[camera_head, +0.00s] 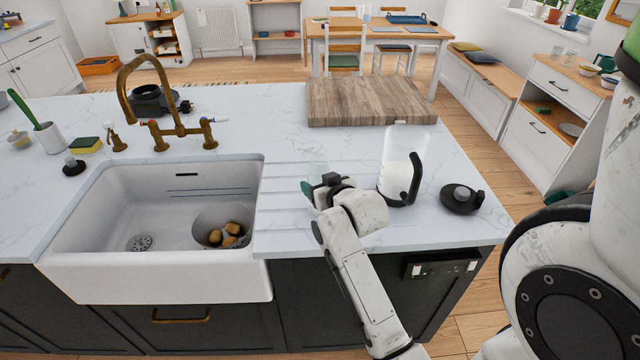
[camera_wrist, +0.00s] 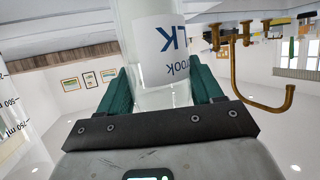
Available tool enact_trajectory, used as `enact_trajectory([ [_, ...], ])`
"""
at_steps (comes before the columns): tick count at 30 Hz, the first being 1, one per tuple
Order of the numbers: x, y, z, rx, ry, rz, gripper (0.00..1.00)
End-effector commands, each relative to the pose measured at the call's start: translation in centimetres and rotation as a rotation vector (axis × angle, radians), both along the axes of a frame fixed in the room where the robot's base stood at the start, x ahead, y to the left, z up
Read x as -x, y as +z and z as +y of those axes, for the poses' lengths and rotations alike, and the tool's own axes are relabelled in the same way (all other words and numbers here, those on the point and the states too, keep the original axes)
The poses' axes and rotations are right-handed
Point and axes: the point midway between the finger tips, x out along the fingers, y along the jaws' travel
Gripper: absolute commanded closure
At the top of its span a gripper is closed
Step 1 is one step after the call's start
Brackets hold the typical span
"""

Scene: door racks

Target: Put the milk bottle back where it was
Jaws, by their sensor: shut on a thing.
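My gripper (camera_head: 312,190) is over the white worktop just right of the sink, its green fingers closed around the milk bottle. The bottle (camera_head: 318,171) is mostly hidden behind my gripper in the head view; only a clear part shows. In the wrist view, which looks upside down, the bottle (camera_wrist: 163,50) stands between the two green fingers (camera_wrist: 160,92). It is clear, with a white label whose dark letters end in "LK". I cannot tell whether its base touches the worktop.
A clear jug with a black handle (camera_head: 400,165) stands close right of my gripper, with a round black base (camera_head: 462,198) beyond it. A wooden board (camera_head: 368,102) lies behind. The white sink (camera_head: 90,270) with a brass tap (camera_head: 180,132) is left; a pot inside holds potato-like lumps.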

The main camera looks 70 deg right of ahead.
Motion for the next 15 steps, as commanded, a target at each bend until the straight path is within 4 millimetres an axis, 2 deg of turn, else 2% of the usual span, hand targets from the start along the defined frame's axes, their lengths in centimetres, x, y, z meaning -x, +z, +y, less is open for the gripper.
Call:
enact_trajectory([
  [14,-0.01,-0.88,-0.01,0.002,0.0,-0.002,0.87],
  [15,0.01,-0.86,0.01,0.001,0.0,-0.001,0.31],
])
